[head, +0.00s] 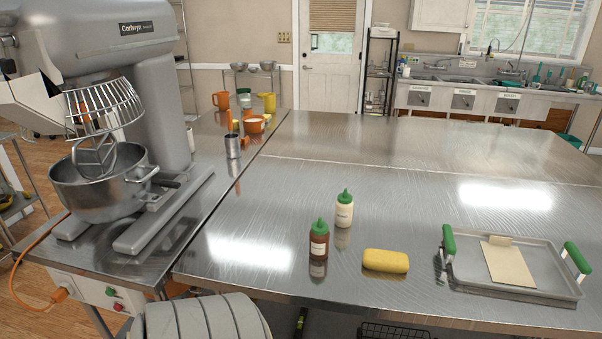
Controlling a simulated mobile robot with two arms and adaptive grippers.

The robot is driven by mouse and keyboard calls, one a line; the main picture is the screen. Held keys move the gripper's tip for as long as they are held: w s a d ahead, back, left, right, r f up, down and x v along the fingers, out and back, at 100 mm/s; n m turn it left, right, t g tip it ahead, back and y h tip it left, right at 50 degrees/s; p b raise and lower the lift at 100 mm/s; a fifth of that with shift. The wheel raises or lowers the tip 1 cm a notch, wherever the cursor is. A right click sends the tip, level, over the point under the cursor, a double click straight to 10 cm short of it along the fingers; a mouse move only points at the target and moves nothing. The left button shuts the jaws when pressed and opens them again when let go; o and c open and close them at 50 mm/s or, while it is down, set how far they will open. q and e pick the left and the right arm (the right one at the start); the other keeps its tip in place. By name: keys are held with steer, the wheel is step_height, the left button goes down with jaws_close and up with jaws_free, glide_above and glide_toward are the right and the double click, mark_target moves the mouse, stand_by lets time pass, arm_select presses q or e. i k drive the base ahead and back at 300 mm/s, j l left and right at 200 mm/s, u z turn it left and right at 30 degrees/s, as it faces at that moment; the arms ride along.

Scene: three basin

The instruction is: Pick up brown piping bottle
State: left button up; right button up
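The brown piping bottle (319,241) stands upright on the steel table (420,222), near its front edge. It has a brown body, a pale label and a green cap with a nozzle. A white piping bottle (344,210) with the same kind of green cap stands just behind it and slightly to the right, also upright. Neither of my grippers can be made out in the head view, and nothing is touching the brown bottle.
A yellow block (386,261) lies right of the brown bottle. A metal tray (462,287) with green handles is farther right. A large mixer (165,110) with a steel bowl (100,197) stands left. The table's middle and back are clear.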

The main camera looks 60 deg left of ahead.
mark_target(319, 235)
steer(key=u, duration=1.9)
steer(key=i+l+u, duration=0.1)
steer(key=i+u, duration=0.35)
